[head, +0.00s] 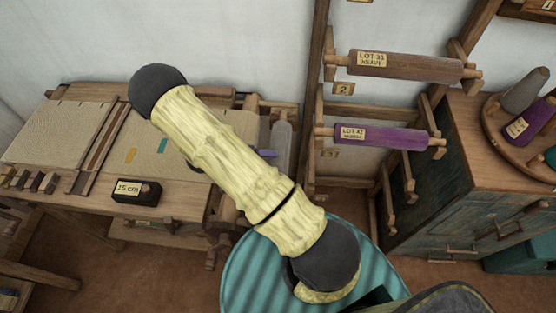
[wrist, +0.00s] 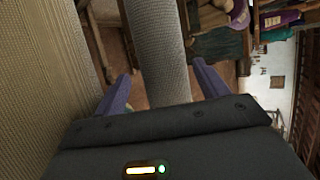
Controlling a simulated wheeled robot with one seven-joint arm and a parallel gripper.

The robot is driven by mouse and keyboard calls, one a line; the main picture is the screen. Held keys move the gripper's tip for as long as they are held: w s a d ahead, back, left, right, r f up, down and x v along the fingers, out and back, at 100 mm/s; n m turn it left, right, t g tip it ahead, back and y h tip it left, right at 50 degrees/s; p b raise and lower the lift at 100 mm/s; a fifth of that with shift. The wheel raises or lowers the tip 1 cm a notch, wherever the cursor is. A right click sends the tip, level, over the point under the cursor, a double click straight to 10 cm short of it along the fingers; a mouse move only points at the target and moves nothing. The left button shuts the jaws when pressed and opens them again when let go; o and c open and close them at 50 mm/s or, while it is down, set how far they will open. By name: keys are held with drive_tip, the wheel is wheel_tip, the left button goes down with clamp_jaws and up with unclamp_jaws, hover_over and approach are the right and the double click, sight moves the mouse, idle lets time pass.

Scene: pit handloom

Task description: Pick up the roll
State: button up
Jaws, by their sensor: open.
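A grey woven roll (wrist: 158,45) runs lengthwise between the two purple fingers of my gripper (wrist: 163,72) in the wrist view. The fingers are apart, with a gap visible on each side of the roll, so my gripper is open. In the head view the pale grey roll (head: 282,146) stands out at the right end of the loom, next to one purple finger. My arm hides most of my gripper there. I cannot tell how far the fingers reach around the roll.
A brown roll (head: 405,66) labelled LOT 31 and a purple roll (head: 382,137) labelled LOT 42 lie on a wall rack. The loom cloth (head: 60,133) and a "15 cm" block (head: 136,192) are at left. A cabinet (head: 440,190) with cones stands at right.

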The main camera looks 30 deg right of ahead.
sight(274, 159)
drive_tip(key=p+x, duration=0.2)
drive_tip(key=x, duration=0.2)
drive_tip(key=shift+w+d+r, duration=0.1)
drive_tip(key=shift+d, duration=0.25)
drive_tip(key=shift+d+f, duration=0.2)
drive_tip(key=shift+d, duration=0.05)
drive_tip(key=c, duration=1.2)
